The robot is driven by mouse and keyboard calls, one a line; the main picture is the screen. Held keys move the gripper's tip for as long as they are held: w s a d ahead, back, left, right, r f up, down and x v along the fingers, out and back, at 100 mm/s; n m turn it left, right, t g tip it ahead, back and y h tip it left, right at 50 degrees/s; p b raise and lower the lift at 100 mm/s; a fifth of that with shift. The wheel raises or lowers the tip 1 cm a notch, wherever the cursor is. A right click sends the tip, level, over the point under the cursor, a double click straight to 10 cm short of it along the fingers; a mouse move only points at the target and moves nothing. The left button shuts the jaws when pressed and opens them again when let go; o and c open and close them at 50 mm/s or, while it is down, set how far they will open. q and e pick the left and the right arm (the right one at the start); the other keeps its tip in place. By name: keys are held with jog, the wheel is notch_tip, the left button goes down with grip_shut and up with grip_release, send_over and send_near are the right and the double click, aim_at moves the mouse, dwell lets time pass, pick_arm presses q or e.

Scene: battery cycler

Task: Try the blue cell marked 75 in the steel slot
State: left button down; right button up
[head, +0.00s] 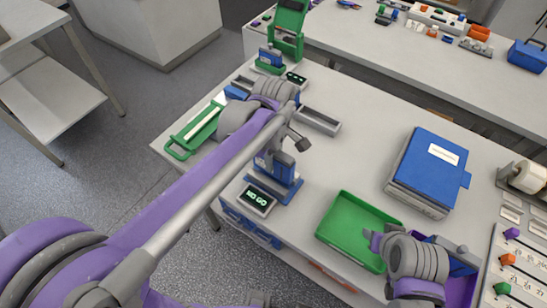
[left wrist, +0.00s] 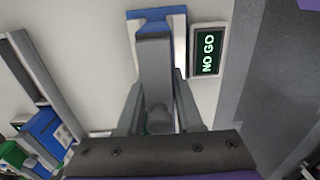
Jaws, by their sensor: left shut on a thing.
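In the head view, my left arm reaches over a blue station (head: 289,190) with an upright back, on the table's near left part. Its display (head: 258,198) reads NO GO in the left wrist view (left wrist: 208,52). My left gripper (left wrist: 158,112) is shut on a grey bar (left wrist: 154,65) in front of the station's blue and steel slot (left wrist: 152,16). I cannot tell whether the bar belongs to the station. No blue cell marked 75 can be made out.
A green tray (head: 345,208) lies right of the station, and a blue box (head: 425,165) behind it. A second station with a green box (head: 287,40) stands farther back. The table's middle is clear.

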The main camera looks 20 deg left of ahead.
pick_arm(q)
jog(key=shift+f+b, duration=1.2)
jog(key=shift+f, duration=0.85)
pick_arm(e)
jog(key=shift+s+f, duration=0.35)
jog(key=shift+f, duration=0.5)
jog(key=shift+s+f, duration=0.3)
jog(key=shift+f, duration=0.5)
pick_arm(q)
jog(key=shift+r, duration=0.15)
pick_arm(e)
jog(key=shift+r, duration=0.1)
pick_arm(q)
jog(key=shift+r+p, duration=1.3)
jog(key=shift+r, duration=1)
pick_arm(e)
jog(key=shift+w+r, duration=0.35)
jog(key=shift+r, duration=0.55)
jog(key=shift+w+r, duration=0.35)
jog(key=shift+r, duration=0.5)
pick_arm(q)
jog(key=shift+r+p, duration=1)
jog(key=shift+r, duration=1.1)
pick_arm(e)
jog(key=shift+w+r, duration=0.4)
jog(key=shift+r, duration=0.35)
jog(key=shift+w+r, duration=0.4)
jog(key=shift+r, duration=0.3)
